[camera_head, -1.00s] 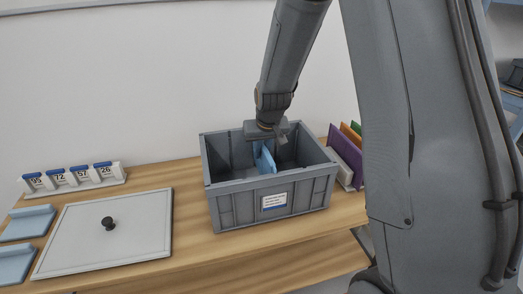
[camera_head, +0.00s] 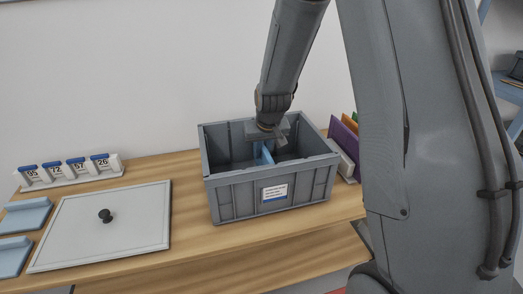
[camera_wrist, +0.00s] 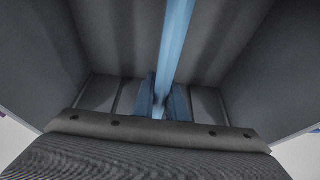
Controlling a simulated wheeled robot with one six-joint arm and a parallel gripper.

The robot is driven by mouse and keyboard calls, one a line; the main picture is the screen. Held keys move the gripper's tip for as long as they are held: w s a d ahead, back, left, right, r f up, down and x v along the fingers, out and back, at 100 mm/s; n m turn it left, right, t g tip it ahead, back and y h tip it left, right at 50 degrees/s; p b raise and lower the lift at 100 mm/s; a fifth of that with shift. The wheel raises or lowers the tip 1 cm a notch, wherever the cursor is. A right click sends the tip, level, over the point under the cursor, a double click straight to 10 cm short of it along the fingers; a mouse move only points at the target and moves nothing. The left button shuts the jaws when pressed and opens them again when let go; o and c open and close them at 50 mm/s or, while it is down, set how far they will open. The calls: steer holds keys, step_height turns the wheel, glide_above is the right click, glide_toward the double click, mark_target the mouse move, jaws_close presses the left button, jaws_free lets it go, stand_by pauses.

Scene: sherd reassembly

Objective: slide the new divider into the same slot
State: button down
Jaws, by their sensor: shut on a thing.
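The grey crate (camera_head: 225,190) stands on the wooden table with a white label on its front wall. A light blue divider (camera_head: 266,153) stands on edge inside it, near the middle, and mostly hides below the front rim. My gripper (camera_head: 268,143) is inside the crate opening, shut on the divider's top edge. In the wrist view the divider (camera_wrist: 177,40) runs upward from between the fingers (camera_wrist: 160,105), with the crate's grey walls on both sides. I cannot tell how far down the divider sits in its slot.
A purple panel (camera_head: 343,143) and other coloured panels stand in a holder right of the crate. A grey board with a black knob (camera_head: 105,215) lies at left. Numbered blocks (camera_head: 78,168) stand behind it, and light blue pieces (camera_head: 22,217) lie at the far left.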

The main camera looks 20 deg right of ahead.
mark_target(264, 146)
steer(key=shift+f, duration=0.45)
steer(key=c, duration=1.7)
jaws_free()
steer(key=shift+b+v, duration=0.65)
steer(key=shift+v, duration=3.25)
steer(key=shift+r, duration=0.1)
